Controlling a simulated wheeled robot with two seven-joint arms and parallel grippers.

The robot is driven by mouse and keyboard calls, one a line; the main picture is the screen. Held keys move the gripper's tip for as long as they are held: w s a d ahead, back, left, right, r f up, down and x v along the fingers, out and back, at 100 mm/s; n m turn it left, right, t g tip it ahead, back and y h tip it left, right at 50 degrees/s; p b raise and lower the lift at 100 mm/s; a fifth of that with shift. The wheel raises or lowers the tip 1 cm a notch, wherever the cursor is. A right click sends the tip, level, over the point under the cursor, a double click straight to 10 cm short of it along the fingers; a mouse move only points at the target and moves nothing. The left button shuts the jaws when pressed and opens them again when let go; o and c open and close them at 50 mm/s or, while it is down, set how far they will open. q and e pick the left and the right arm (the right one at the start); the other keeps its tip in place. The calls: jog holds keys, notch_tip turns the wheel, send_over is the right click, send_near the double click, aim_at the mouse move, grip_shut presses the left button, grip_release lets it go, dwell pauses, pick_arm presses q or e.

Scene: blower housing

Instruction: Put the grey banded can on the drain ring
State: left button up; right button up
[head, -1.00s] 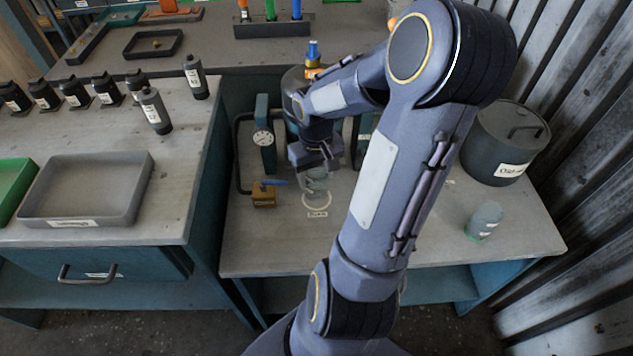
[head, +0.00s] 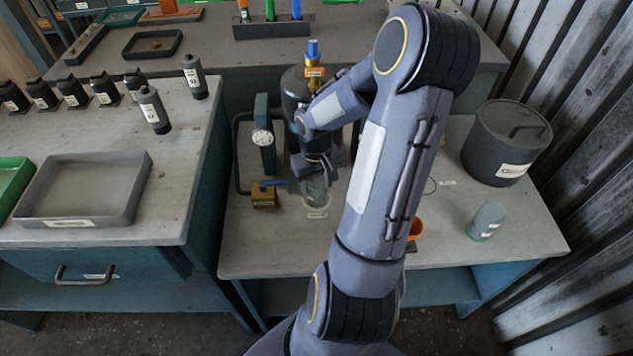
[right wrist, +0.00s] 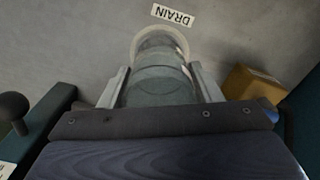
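The grey banded can (head: 315,190) is a translucent grey cylinder. It also shows in the right wrist view (right wrist: 160,84), between the two fingers of my right gripper (right wrist: 162,88). The fingers lie against its sides, so the gripper looks shut on it. In the head view my right gripper (head: 313,172) is over the can's top. The pale drain ring (right wrist: 158,28) shows as an arc past the can's far end, beside the DRAIN label (right wrist: 172,15). The can covers most of the ring; whether it touches the bench I cannot tell. My left gripper is not in view.
A brass block with a blue lever (head: 264,196) and a gauge post (head: 264,137) stand left of the can. A dark tank (head: 296,85) stands behind. At right are an orange cup (head: 415,228), another translucent can (head: 486,220) and a lidded pot (head: 505,140).

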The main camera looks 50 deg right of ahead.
jog(key=o, duration=0.3)
jog(key=shift+r, duration=0.15)
jog(key=shift+r, duration=0.3)
notch_tip(320, 180, up, 11)
jog(key=p, duration=0.2)
jog(key=s+a+r+n+t+y, duration=0.1)
jog(key=s+a+r+t, duration=0.1)
jog(key=a, duration=0.5)
jog(key=s+a+r+n+t+y, duration=0.1)
jog(key=s+a+r, duration=0.1)
jog(key=a, duration=0.6)
jog(key=s+a+r+n+t+y, duration=0.1)
jog(key=s+a+r+t, duration=0.1)
jog(key=a, duration=0.6)
jog(key=shift+s+a+r+n+t+y, duration=0.2)
jog(key=shift+s+r+n+t+y, duration=0.15)
jog(key=shift+s, duration=0.3)
